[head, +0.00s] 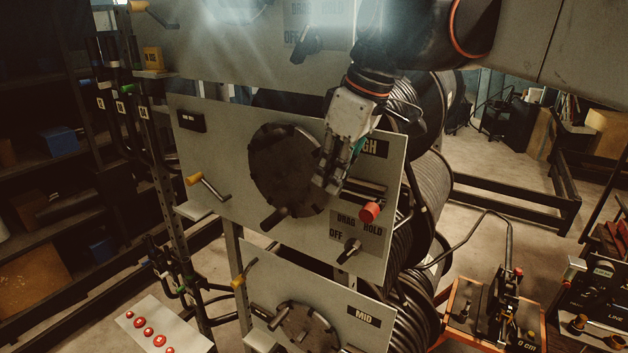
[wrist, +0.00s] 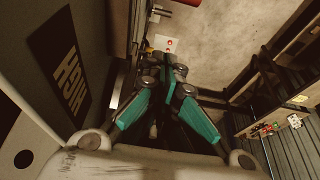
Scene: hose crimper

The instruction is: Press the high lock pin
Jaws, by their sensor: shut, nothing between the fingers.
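The high lock pin appears to be the red-capped pin (head: 370,212) at the right edge of the grey HIGH panel (head: 222,135). Its cap sticks out from the panel below the HIGH label (head: 372,146). My gripper (head: 328,186) is shut and empty, in front of the panel, up and left of the red cap and apart from it. In the wrist view, the closed teal fingers (wrist: 168,76) point along the panel. The HIGH label (wrist: 71,85) lies to the left.
A dark round disc (head: 280,170) with a crank handle sits behind my gripper. A DRAG/HOLD/OFF switch (head: 349,250) is below the red cap. A yellow-handled lever (head: 207,186) is at the left. Hose reels (head: 430,195) stand behind the panel. A plate with red buttons (head: 150,330) is lower left.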

